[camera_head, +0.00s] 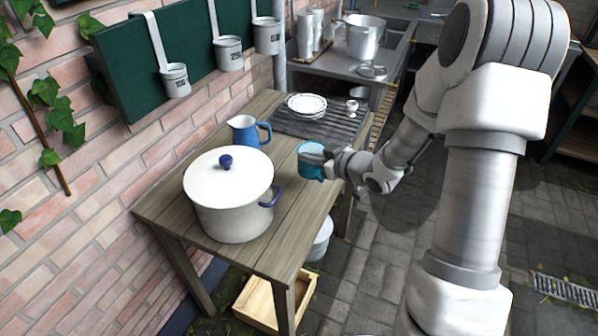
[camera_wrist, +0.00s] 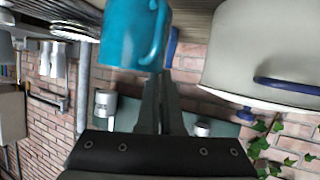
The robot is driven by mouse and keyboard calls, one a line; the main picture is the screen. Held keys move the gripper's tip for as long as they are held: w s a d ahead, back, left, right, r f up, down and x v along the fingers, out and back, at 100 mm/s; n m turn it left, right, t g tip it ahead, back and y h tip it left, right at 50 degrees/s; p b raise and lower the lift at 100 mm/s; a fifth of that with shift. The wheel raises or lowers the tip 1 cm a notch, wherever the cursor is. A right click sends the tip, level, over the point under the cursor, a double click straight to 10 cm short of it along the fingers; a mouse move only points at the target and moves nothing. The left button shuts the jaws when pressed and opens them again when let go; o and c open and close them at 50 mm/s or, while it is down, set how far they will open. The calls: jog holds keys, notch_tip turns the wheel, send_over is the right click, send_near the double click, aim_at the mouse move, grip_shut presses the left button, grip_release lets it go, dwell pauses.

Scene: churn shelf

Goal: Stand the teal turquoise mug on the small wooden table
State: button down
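The teal turquoise mug (camera_head: 310,161) is upright at the right edge of the small wooden table (camera_head: 159,207). In the wrist view, which is upside down, the mug (camera_wrist: 128,36) fills the top middle with its handle towards the fingers. My gripper (camera_head: 326,157) reaches in from the right. Its two dark fingers (camera_wrist: 159,82) are close together and appear shut on the mug's handle. I cannot tell whether the mug's base touches the tabletop or hangs just above it.
A large cream pot (camera_head: 232,211) with a lid and blue handles stands on the table left of the mug. A blue jug (camera_head: 245,131) stands behind it. White plates (camera_head: 306,103) are stacked on the dark rack beyond. A wooden crate (camera_head: 262,300) lies below.

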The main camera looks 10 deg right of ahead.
aim_at(303, 168)
jog(key=x, duration=0.3)
jog(key=shift+s+f, duration=0.1)
jog(key=shift+f, duration=0.05)
jog(key=shift+f+b, duration=0.5)
jog(key=shift+f, duration=1.4)
jog(key=shift+f, duration=0.15)
jog(key=c, duration=1.1)
grip_release()
